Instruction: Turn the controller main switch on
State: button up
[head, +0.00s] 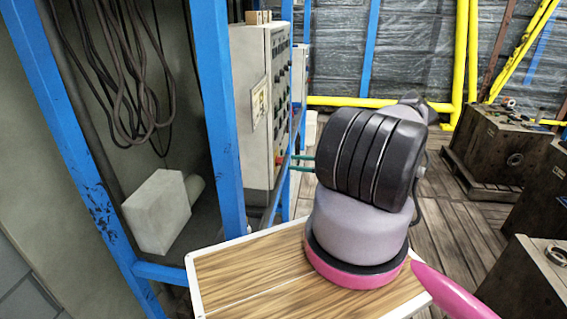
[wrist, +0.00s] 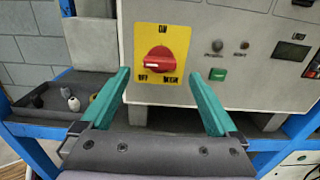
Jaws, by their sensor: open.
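The controller is a pale grey cabinet (head: 258,75) with its control face turned to the right in the head view. Its main switch is a red rotary knob (wrist: 157,62) on a yellow plate (wrist: 176,40) in the wrist view. ON is lettered above it, OFF at lower left, and another label is at lower right. A pale mark shows on the knob's left side, toward OFF. The knob shows at the cabinet's edge in the head view (head: 279,160). My gripper (wrist: 160,72) is open and empty, its teal fingers either side of the knob, apparently not touching it.
Blue frame posts (head: 222,110) stand beside the cabinet. A green button (wrist: 217,74) and small indicators are right of the switch. A tray with small items (wrist: 50,100) sits lower left. Dark mould blocks (head: 495,145) stand on the floor at right.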

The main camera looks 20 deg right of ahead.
aim_at(279, 161)
jog(key=shift+x, duration=2.65)
jog(key=c, duration=1.4)
